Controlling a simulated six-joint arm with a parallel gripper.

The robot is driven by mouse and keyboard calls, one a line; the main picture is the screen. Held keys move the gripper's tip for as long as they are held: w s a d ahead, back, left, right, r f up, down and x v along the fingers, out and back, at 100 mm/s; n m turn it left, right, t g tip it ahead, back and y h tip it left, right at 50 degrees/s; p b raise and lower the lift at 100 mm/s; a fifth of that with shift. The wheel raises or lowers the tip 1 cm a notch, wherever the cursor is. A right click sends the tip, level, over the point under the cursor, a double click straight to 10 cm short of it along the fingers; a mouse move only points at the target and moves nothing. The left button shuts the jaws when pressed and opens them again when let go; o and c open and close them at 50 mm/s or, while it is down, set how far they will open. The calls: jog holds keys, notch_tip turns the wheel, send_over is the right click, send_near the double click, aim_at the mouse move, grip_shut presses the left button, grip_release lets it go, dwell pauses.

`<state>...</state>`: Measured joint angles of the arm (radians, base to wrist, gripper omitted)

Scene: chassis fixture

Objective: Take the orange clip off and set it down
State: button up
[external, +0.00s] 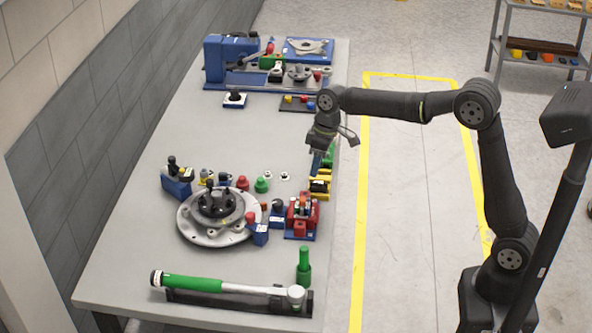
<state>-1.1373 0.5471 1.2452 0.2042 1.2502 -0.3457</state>
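I cannot make out an orange clip for certain in the external view. My gripper (317,163) points down over the right edge of the table, close behind a group of yellow and black parts (319,186). A green part (328,155) shows beside it. The fingers are too small and dark to show whether they are open or shut, or whether they touch anything. Just in front of the yellow parts, a red fixture (301,224) with small coloured pieces on top stands on a blue base.
A round metal flange (190,228) with dark parts lies left of the red fixture. A torque wrench with a green handle (192,283) lies along the front edge, near a green socket (303,268). A blue vise (232,58) stands at the back. The table's left side (140,185) is clear.

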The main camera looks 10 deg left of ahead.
aim_at(303, 199)
jog(key=a+f+n, duration=0.1)
jog(key=n, duration=0.3)
jog(key=s+f+n+h, duration=0.1)
jog(key=n, duration=0.4)
jog(key=a+f+n+t, duration=0.1)
jog(key=f+n, duration=0.1)
jog(key=n, duration=0.2)
jog(key=shift+s+a+n, duration=0.3)
jog(key=shift+s, duration=0.05)
jog(key=n, duration=0.2)
jog(key=f+n, duration=0.1)
jog(key=n, duration=0.1)
jog(key=a+n+h, duration=0.1)
jog(key=n, duration=0.1)
jog(key=shift+s+f+t, duration=0.3)
jog(key=shift+s+f, duration=0.05)
jog(key=shift+s, duration=0.05)
jog(key=shift+f, duration=1.95)
jog(key=shift+c, duration=0.5)
grip_shut()
